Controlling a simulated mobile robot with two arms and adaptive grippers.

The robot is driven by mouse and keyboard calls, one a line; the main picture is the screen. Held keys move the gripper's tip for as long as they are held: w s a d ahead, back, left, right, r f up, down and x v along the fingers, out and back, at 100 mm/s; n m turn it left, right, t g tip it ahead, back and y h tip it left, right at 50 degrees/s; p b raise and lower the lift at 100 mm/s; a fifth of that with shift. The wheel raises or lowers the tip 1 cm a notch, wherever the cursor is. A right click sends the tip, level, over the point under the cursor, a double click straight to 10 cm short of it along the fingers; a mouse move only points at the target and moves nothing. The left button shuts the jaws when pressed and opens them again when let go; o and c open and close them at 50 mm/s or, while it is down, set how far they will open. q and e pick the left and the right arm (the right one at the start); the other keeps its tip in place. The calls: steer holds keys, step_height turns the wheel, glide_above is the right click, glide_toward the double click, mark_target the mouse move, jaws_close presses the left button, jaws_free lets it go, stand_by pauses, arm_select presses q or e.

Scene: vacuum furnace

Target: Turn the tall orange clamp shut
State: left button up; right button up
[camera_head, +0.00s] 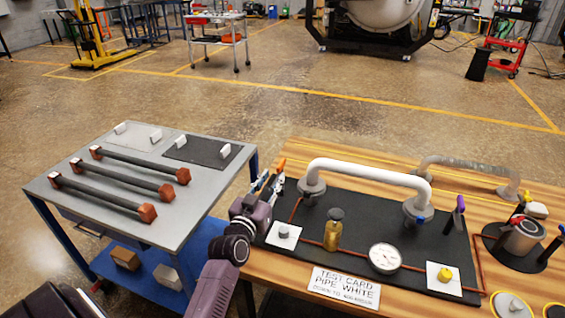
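An orange-tipped upright handle (282,164), which looks like the tall orange clamp, stands at the left end of the white pipe (370,172), by its left flange. My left gripper (268,183) is right beside it, at the left edge of the wooden bench, with its fingers up near the handle. The fingers overlap the handle's lower part, so I cannot tell whether they touch it or how far they are apart. A purple-topped handle (460,204) stands by the pipe's right flange. My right gripper is not in view.
The black panel (350,226) holds a brass fitting (333,230), a round gauge (385,257) and a yellow knob (445,274). A grey pipe (468,164) and a cylinder (523,238) are at right. A grey cart (200,215) with several dark bars stands at left.

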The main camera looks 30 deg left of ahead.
mark_target(278, 170)
arm_select(q)
steer(key=x, duration=0.3)
steer(key=shift+w+r, duration=0.25)
steer(key=shift+w, duration=0.15)
steer(key=shift+x, duration=0.95)
steer(key=shift+w+a+f, duration=0.1)
steer(key=shift+w+f, duration=0.05)
steer(key=shift+w, duration=0.15)
jaws_close()
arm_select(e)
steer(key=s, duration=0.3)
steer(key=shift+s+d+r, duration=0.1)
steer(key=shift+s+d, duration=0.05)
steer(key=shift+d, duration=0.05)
